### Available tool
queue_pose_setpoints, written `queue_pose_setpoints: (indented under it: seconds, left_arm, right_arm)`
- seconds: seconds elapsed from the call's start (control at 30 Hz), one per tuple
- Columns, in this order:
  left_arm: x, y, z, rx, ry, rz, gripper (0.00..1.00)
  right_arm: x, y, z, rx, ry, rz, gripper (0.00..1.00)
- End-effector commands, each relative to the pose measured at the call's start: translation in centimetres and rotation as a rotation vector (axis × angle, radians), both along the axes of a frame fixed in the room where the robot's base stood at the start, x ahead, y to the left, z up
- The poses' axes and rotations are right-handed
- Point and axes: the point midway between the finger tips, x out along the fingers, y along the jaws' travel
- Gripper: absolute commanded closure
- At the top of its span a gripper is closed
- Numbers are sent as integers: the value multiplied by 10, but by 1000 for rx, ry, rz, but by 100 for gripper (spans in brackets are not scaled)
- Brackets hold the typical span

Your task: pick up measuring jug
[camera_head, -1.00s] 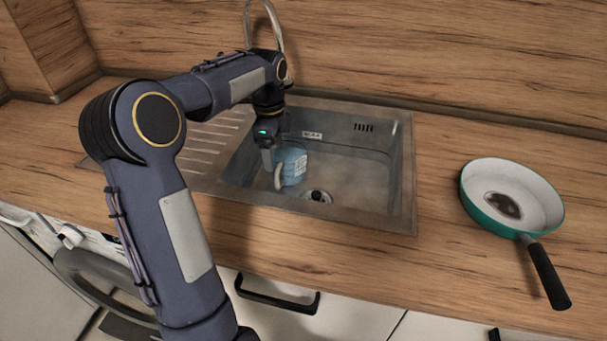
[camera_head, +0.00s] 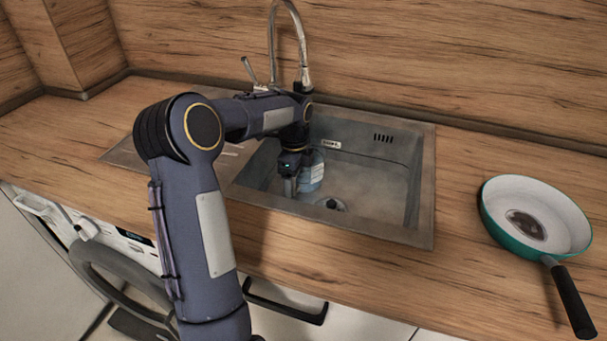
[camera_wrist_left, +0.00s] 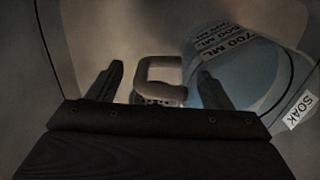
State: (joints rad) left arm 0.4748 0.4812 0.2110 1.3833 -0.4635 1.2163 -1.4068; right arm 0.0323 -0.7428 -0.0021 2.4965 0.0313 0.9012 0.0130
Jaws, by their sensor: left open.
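The measuring jug (camera_head: 312,172) is pale blue and see-through with a white label, and it stands in the sink basin. In the left wrist view the jug (camera_wrist_left: 235,65) shows at the right with its printed scale, and its pale handle (camera_wrist_left: 158,75) lies between my open fingers. My left gripper (camera_head: 290,188) is open, pointing down into the basin at the jug's left side. It also shows in the left wrist view (camera_wrist_left: 160,85). In the head view the gripper and wrist cover part of the jug and its handle. I cannot tell whether the fingers touch the handle.
The metal sink (camera_head: 385,185) has raised walls around the jug, and a drain (camera_head: 332,203) lies just in front. A tap (camera_head: 303,50) rises behind my arm. A green pan (camera_head: 537,215) sits on the wooden counter at the right. The counter between sink and pan is clear.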

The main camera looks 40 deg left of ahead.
Motion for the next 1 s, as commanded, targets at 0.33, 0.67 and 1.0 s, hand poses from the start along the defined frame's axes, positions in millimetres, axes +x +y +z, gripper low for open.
queue_pose_setpoints:
  seconds: [0.33, 0.67, 1.0]
  left_arm:
    - [0, 0, 0, 0, 0, 0, 67]
    - [1, 0, 2, 1, -4, 0, 100]
    - [1, 0, 5, 1, -4, 0, 100]
  right_arm:
    - [0, 0, 0, 0, 0, 0, 64]
    - [0, 0, 0, 0, 0, 0, 64]
    - [0, 0, 1, 0, 0, 0, 64]
